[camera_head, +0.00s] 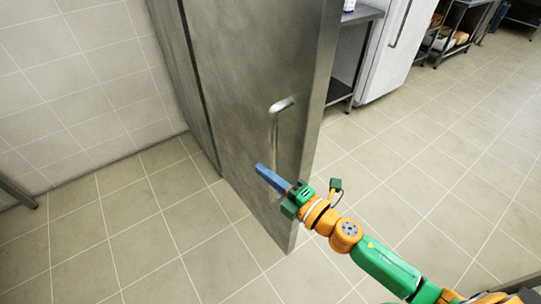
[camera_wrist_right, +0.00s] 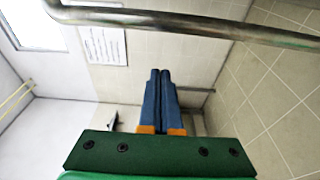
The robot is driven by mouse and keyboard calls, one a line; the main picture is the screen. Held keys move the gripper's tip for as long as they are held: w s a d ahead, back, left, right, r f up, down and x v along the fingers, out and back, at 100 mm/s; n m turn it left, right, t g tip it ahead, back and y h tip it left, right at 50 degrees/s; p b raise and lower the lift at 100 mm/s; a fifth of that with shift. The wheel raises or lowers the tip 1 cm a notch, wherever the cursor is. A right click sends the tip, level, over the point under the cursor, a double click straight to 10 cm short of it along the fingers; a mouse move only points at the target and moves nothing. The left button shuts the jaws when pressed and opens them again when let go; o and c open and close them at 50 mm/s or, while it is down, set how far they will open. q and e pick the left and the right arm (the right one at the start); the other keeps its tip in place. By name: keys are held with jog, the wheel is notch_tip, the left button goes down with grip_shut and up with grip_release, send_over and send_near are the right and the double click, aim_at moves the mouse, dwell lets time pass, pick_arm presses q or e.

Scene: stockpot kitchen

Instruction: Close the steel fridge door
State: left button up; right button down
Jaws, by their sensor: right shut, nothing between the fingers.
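The steel fridge door (camera_head: 245,75) stands swung out into the room in the head view, its free edge toward the lower right. A dark seam separates it from the steel panel behind on the left. Its bar handle (camera_head: 273,135) is on the face toward me, and the bar also crosses the top of the right wrist view (camera_wrist_right: 190,25). My right gripper (camera_head: 260,168) is in front of this face, just below the handle's middle. Its blue fingers (camera_wrist_right: 160,72) are together and empty, not around the bar. Contact with the door cannot be told. My left gripper is not in view.
Tiled floor (camera_head: 150,240) is clear in front of the door and to the right. A tiled wall (camera_head: 70,80) is at the left. A steel table (camera_head: 362,14) and a white cabinet (camera_head: 388,60) stand behind the door.

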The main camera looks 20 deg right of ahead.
aim_at(271, 161)
jog(key=w+d, duration=0.1)
jog(key=w, duration=0.1)
jog(key=w+d, duration=0.1)
jog(key=shift+w+d, duration=0.1)
jog(key=shift+w, duration=0.25)
